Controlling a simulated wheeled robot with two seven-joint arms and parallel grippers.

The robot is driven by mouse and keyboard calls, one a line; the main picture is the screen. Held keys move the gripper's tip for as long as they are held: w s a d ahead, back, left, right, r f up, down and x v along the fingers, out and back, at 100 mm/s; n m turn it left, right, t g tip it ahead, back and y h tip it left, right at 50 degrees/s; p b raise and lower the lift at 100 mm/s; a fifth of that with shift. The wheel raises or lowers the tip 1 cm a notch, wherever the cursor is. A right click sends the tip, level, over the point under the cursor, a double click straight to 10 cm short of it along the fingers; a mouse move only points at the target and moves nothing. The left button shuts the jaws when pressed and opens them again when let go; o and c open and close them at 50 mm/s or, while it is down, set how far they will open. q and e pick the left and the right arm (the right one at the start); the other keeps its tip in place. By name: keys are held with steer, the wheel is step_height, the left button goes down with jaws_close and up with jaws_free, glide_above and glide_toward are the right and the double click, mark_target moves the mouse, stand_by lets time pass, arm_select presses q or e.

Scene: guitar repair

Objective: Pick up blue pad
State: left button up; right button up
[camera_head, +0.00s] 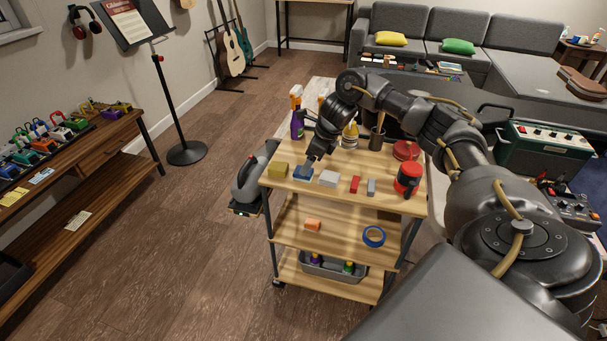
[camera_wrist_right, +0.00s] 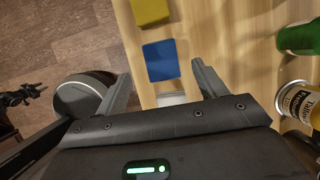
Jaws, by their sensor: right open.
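The blue pad (camera_head: 303,174) lies on the cart's wooden top near its left front edge, between a yellow pad (camera_head: 278,170) and a light grey block (camera_head: 328,179). My right gripper (camera_head: 312,158) is just above and behind the blue pad, pointing down. In the wrist view, the right gripper (camera_wrist_right: 160,82) is open, with its fingers apart and nothing held. The blue pad (camera_wrist_right: 161,61) shows beyond the fingertips, roughly centred between them. A pale block (camera_wrist_right: 171,99) shows between the fingers, partly hidden by the gripper body. My left gripper is not identifiable in these frames.
Beside the grey block are a red block (camera_head: 355,184) and a grey block (camera_head: 371,187). A red can (camera_head: 408,180) stands at the right. A purple spray bottle (camera_head: 297,124) and a dark cup (camera_head: 377,139) stand behind. A dark grey machine (camera_head: 250,180) is against the cart's left side.

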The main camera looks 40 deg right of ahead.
steer(key=x, duration=0.4)
steer(key=shift+s+d+f+p, duration=0.1)
steer(key=shift+d+p, duration=0.1)
steer(key=shift+p, duration=0.1)
steer(key=shift+a+f, duration=0.1)
steer(key=shift+f, duration=0.3)
steer(key=c, duration=0.9)
steer(key=shift+c, duration=0.8)
arm_select(q)
steer(key=shift+s+d+r, duration=0.2)
steer(key=shift+d+r, duration=0.05)
steer(key=shift+r, duration=0.05)
